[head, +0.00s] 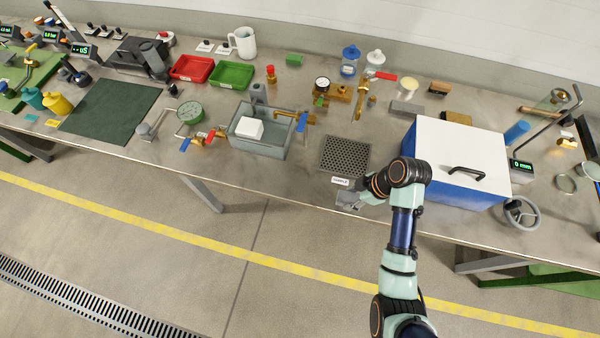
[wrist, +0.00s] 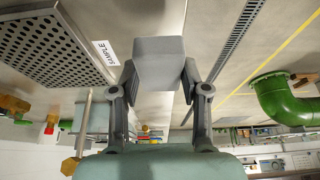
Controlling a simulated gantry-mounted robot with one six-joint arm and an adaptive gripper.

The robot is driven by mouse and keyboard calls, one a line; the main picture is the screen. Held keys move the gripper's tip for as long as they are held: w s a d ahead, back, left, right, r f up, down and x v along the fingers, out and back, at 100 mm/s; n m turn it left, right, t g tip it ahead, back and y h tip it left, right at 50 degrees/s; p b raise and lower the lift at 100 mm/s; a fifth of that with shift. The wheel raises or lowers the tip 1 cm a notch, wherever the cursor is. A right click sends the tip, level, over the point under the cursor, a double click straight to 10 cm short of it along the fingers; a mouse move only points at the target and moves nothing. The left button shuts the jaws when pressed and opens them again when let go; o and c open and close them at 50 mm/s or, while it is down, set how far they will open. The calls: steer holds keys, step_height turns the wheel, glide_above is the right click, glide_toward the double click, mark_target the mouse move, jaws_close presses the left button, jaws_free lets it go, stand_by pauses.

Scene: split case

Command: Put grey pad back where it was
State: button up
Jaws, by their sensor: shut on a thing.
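My gripper (head: 352,198) is at the bench's front edge, just in front of the perforated tray (head: 345,153) with the SAMPLE label. In the wrist view, the two fingers of my gripper (wrist: 159,78) are shut on a plain grey block, the grey pad (wrist: 158,52). It is held off to the side of the perforated tray (wrist: 62,45), apart from it. In the head view, the pad is small and hard to tell from the gripper. The perforated tray is empty.
A white-lidded blue box (head: 455,155) stands right of my arm. A grey tank (head: 262,140) with a white block (head: 249,128) stands to the left. Behind lie a grey bar (head: 407,108), a brown-topped block (head: 457,118) and brass valve fittings (head: 340,93).

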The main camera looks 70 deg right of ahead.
steer(key=b, duration=0.2)
glide_above(297, 174)
steer(key=s, duration=0.2)
steer(key=shift+w, duration=0.2)
steer(key=shift+s+f+b, duration=0.1)
steer(key=shift+f+b, duration=0.35)
steer(key=shift+f, duration=1.25)
steer(key=shift+f, duration=0.1)
steer(key=o, duration=1.2)
steer(key=p+v, duration=0.2)
steer(key=v, duration=1)
steer(key=shift+p, duration=0.3)
